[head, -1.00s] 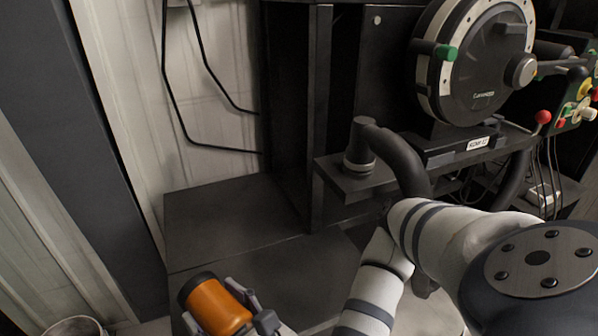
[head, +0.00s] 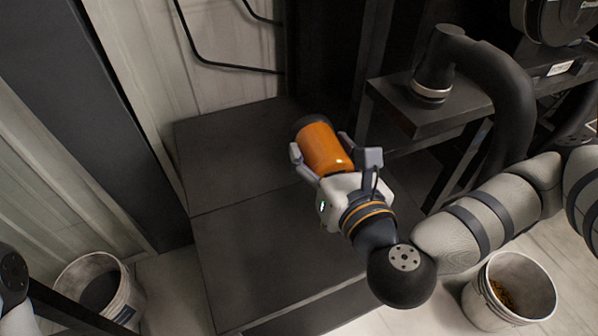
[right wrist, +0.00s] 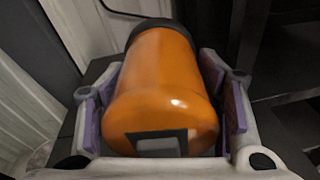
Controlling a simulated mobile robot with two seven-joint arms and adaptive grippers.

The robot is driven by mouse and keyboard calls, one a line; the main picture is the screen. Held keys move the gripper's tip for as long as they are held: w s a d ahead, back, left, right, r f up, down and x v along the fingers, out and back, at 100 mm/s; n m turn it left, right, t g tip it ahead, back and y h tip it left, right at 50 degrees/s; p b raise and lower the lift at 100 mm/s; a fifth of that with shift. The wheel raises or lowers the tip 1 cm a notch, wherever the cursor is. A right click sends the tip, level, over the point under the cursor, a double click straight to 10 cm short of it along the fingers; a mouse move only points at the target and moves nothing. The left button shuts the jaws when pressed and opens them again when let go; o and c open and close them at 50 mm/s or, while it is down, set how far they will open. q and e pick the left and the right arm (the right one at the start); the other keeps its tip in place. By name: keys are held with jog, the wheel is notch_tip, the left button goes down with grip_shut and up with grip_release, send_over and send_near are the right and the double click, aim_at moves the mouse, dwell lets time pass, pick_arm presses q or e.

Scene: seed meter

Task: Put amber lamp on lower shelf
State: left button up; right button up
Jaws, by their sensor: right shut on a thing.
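The amber lamp (head: 323,147), an orange cylinder with a black cap, is in my right gripper (head: 333,160). The gripper's fingers are closed on both sides of it. In the head view the lamp lies over the dark low shelf (head: 260,255), its black cap pointing to the back wall. Whether it touches the surface cannot be told. In the right wrist view the lamp (right wrist: 165,85) fills the space between the finger pads, black cap at the far end. My left gripper is out of view.
A dark ledge with a thick black pipe (head: 490,75) stands to the right of the lamp. White buckets stand on the floor at left (head: 125,300) and right (head: 530,310). Black cables (head: 220,66) hang on the back wall. The shelf's front part is bare.

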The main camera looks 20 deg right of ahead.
jog(key=w+f+b, duration=0.3)
jog(key=w+f, duration=0.1)
jog(key=shift+w+f+b, duration=0.1)
jog(key=shift+w+b, duration=0.15)
jog(key=shift+b, duration=0.1)
jog(key=w+f, duration=0.3)
jog(key=w, duration=0.1)
jog(key=shift+f, duration=0.35)
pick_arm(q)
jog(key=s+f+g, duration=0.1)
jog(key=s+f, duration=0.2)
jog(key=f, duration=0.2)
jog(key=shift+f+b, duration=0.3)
pick_arm(e)
jog(key=shift+w+f, duration=0.1)
jog(key=shift+f, duration=1.4)
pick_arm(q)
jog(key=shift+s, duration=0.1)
pick_arm(e)
jog(key=shift+f, duration=0.25)
jog(key=o, duration=1.3)
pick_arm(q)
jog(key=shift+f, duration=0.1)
pick_arm(e)
jog(key=shift+o, duration=0.2)
